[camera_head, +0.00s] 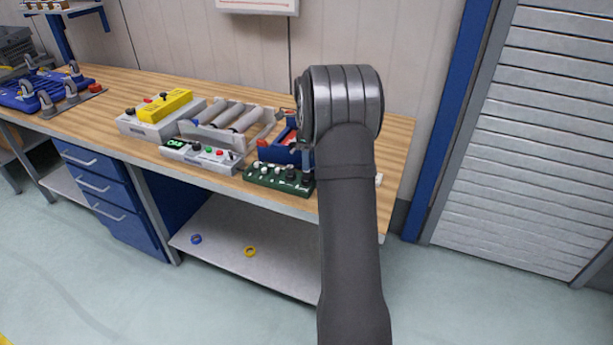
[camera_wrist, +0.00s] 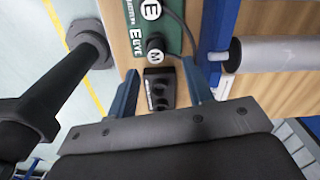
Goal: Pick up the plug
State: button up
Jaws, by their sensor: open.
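My gripper (camera_wrist: 161,84) is open in the wrist view, with one blue-grey finger on each side and nothing held. Between the fingers, a small black block (camera_wrist: 159,84) with two round parts lies over the wooden bench top. Just above it in the picture, a dark round piece marked M (camera_wrist: 155,50) sits at the edge of a green board (camera_wrist: 164,15). A dark cable (camera_wrist: 183,28) curves beside it. I cannot tell for sure which of these is the plug. The green board also shows in the head view (camera_head: 276,178); there my arm hides the gripper.
A grey cylinder (camera_wrist: 277,54) lies right of the fingers. On the bench (camera_head: 400,128), a blue tray (camera_head: 270,150), a control box (camera_head: 202,157) and a yellow device (camera_head: 165,105) stand left of my arm. Tape rings lie on the lower shelf (camera_head: 225,225).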

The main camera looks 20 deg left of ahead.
jog(key=f, duration=0.5)
jog(key=shift+s+a, duration=0.15)
jog(key=shift+s, duration=0.15)
grip_shut()
jog(key=shift+r, duration=0.1)
jog(key=shift+r, duration=0.55)
notch_tip(320, 180, up, 3)
jog(key=shift+f, duration=0.15)
jog(key=d+r, duration=0.7)
jog(key=d, duration=0.4)
jog(key=shift+s+d, duration=0.3)
jog(key=shift+d, duration=0.05)
